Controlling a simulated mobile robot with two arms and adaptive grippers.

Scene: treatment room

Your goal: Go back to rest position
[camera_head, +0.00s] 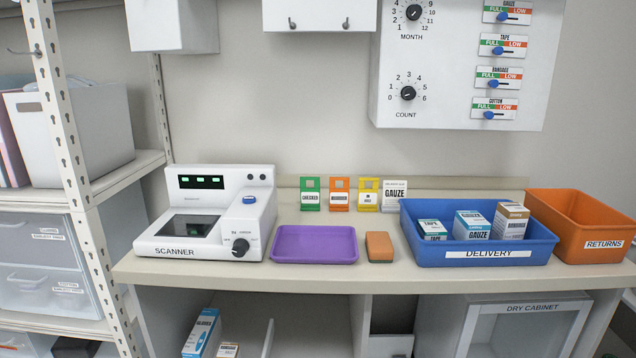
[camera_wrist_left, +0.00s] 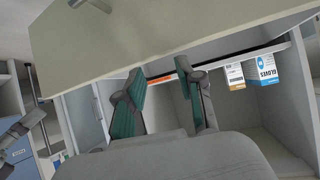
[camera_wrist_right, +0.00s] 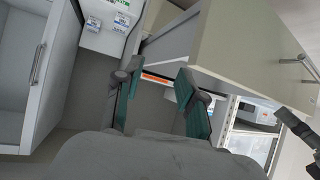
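Neither gripper shows in the head view. In the left wrist view my left gripper (camera_wrist_left: 163,92) is open, with a clear gap between its two green-padded fingers and nothing held. It is near the pale counter edge and the open shelf space below. In the right wrist view my right gripper (camera_wrist_right: 153,88) is also open and empty, its fingers apart, near the counter's underside and the grey floor.
The counter (camera_head: 330,275) holds a scanner (camera_head: 210,215), purple tray (camera_head: 315,244), orange block (camera_head: 379,246), blue delivery bin (camera_head: 478,257) with several boxes, and orange returns bin (camera_head: 590,225). A shelf rack (camera_head: 75,150) stands left. A dry cabinet (camera_head: 510,325) is below right.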

